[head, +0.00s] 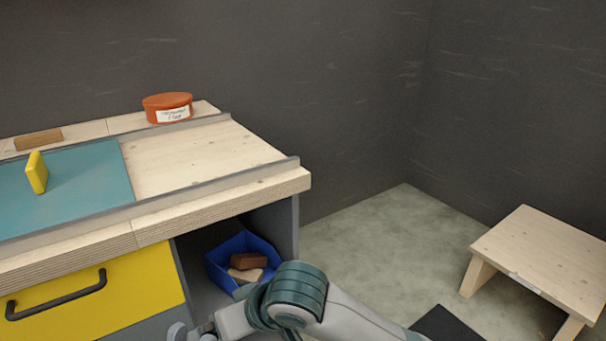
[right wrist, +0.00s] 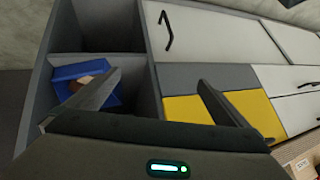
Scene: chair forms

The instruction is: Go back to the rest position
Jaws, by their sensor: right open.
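My right gripper (right wrist: 159,77) is open in the right wrist view, with nothing between its two fingers. Behind it are the workbench's yellow drawer front and open compartment. In the head view, an arm of mine with a dark green joint crosses the bottom, in front of the compartment. Its hand is mostly cut off by the lower edge, so its fingers do not show. I cannot make out my left gripper's fingers in any view.
The workbench (head: 205,160) bears a blue-green mat, an upright yellow block (head: 37,172), a brown block (head: 38,140) and an orange tin (head: 168,107). A blue bin (head: 221,259) with blocks sits in the compartment.

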